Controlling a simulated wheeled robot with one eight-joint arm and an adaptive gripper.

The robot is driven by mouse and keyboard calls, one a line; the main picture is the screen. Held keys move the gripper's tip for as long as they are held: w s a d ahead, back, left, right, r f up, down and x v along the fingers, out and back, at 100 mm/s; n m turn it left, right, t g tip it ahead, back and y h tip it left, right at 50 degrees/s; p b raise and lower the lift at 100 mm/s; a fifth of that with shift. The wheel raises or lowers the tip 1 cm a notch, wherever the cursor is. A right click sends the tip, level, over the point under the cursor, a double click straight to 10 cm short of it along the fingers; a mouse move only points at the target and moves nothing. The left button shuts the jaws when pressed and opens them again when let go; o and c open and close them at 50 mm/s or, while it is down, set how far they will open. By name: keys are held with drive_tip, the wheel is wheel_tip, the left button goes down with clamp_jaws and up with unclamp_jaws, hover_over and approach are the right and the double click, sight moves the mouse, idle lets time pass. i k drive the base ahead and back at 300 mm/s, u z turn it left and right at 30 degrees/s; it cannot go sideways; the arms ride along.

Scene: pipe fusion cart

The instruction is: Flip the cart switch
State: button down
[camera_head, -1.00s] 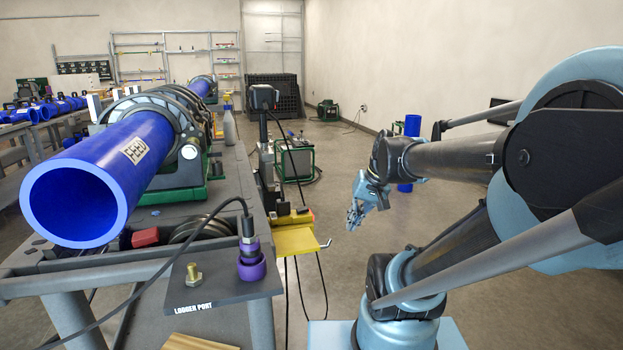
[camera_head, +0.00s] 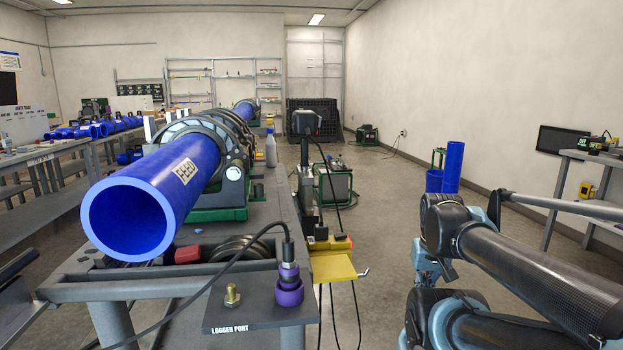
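The grey cart (camera_head: 278,205) stands at the left and centre and carries a large blue pipe (camera_head: 175,180) in a clamp machine. A switch cannot be picked out for sure on it. At its right side is a yellow bracket (camera_head: 332,267) with small yellow and black parts on top. A black screen unit on a post (camera_head: 306,122) rises just behind that. My gripper (camera_head: 424,268) is right of the cart, apart from it, partly hidden by my arm. Its fingers are too small and covered to tell open or shut.
A logger port plate (camera_head: 255,312) with a purple connector (camera_head: 289,290) and a cable sits at the cart's near corner. A green-framed machine (camera_head: 333,186) and blue upright pipes (camera_head: 452,166) stand on the floor beyond.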

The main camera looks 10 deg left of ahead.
sight(343, 236)
drive_tip(key=z, duration=1.1)
drive_tip(key=i, duration=1.6)
drive_tip(key=u, duration=2.65)
